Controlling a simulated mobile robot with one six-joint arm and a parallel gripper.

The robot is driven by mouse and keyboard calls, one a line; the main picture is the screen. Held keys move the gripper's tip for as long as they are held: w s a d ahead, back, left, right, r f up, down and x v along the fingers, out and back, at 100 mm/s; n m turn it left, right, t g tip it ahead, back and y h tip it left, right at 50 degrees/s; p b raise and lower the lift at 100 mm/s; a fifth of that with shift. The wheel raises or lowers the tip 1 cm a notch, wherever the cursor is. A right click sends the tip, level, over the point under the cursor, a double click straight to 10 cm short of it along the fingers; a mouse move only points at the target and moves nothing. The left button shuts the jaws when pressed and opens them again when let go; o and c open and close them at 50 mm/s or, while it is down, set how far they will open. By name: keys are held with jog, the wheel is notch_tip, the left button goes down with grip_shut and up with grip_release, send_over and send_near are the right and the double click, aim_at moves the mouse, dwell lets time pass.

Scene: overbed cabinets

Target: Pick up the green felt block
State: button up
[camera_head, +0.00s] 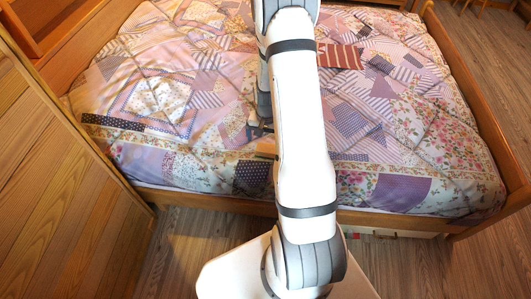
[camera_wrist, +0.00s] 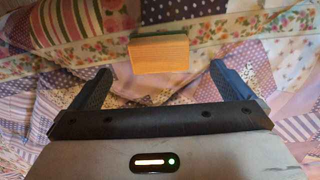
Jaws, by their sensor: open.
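A small block, the likely green felt block (camera_wrist: 158,55), lies on the patchwork bedspread. The face I see in the wrist view is orange and wood-like, with a thin dull greenish strip along its far edge. My gripper (camera_wrist: 160,72) is open, with one finger on each side below the block in the picture. The block sits just beyond the fingertips, roughly centred between them, and nothing is held. In the head view, a small orange patch of the block (camera_head: 266,147) shows left of my arm. My arm hides much of the gripper there.
The bed (camera_head: 440,150) has a wooden frame and a patterned, slightly wrinkled bedspread. A red striped cloth or cushion (camera_head: 340,56) lies toward the far side. A wooden cabinet (camera_head: 55,160) stands at the left. Wooden floor shows at the right and in front.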

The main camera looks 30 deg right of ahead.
aim_at(266, 149)
notch_tip(266, 149, down, 7)
jog(key=shift+s+a+r+b, duration=0.1)
jog(key=shift+s+a+b, duration=0.05)
jog(key=shift+b, duration=0.3)
jog(key=shift+c, duration=0.3)
jog(key=c, duration=1)
jog(key=shift+o, duration=0.2)
notch_tip(266, 149, up, 10)
jog(key=shift+p, duration=0.7)
